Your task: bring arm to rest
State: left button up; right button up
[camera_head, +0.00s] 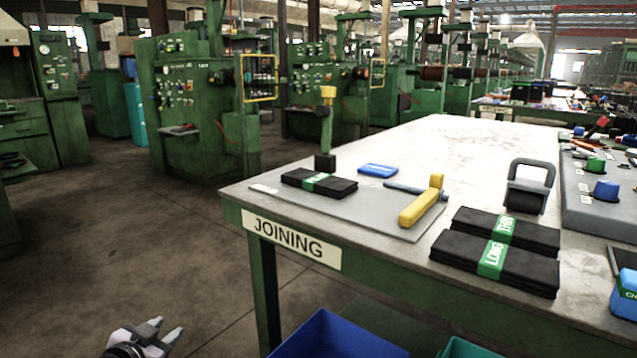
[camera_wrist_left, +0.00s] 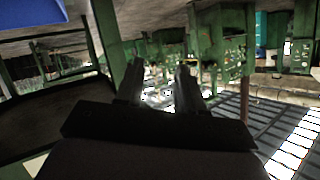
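My left gripper (camera_head: 164,333) shows at the bottom left of the head view, low over the floor and left of the table (camera_head: 262,225). Its two fingers are spread apart with nothing between them. In the left wrist view the fingers of the left gripper (camera_wrist_left: 160,85) also stand apart, with only the factory background between them. It is clear of the table and touches nothing that I can see. My right gripper is in neither view.
The table labelled JOINING carries a grey mat (camera_head: 385,215), black sleeve bundles (camera_head: 530,235), a yellow-handled tool (camera_head: 422,207) and a grey roller (camera_head: 528,185). A blue bin (camera_head: 335,338) stands below the table. Green machines (camera_head: 200,110) stand behind. The floor at left is free.

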pick_arm(q)
jog(key=s+d+f+g+h, duration=0.1)
jog(key=s+d+f+h, duration=0.35)
jog(key=s+d, duration=0.85)
jog(key=s+d+r+n+h, duration=0.1)
jog(key=s+d+r+n, duration=0.1)
jog(key=s+d, duration=0.75)
jog(key=s+a+r+g+y+p, duration=0.1)
jog(key=a+r+p, duration=0.3)
jog(key=p, duration=1)
jog(key=s+a+r+g+y+p, duration=0.1)
jog(key=a+r+p, duration=0.4)
jog(key=r+p, duration=0.6)
jog(key=s+y+p, duration=0.1)
jog(key=s+p, duration=0.1)
jog(key=p, duration=0.2)
jog(key=shift+s, duration=0.2)
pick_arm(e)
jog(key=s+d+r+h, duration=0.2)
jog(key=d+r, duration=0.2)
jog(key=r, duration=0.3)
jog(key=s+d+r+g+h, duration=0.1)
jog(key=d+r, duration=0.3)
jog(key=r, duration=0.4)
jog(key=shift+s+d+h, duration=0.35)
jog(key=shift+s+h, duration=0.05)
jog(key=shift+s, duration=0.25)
pick_arm(q)
jog(key=shift+y, duration=0.25)
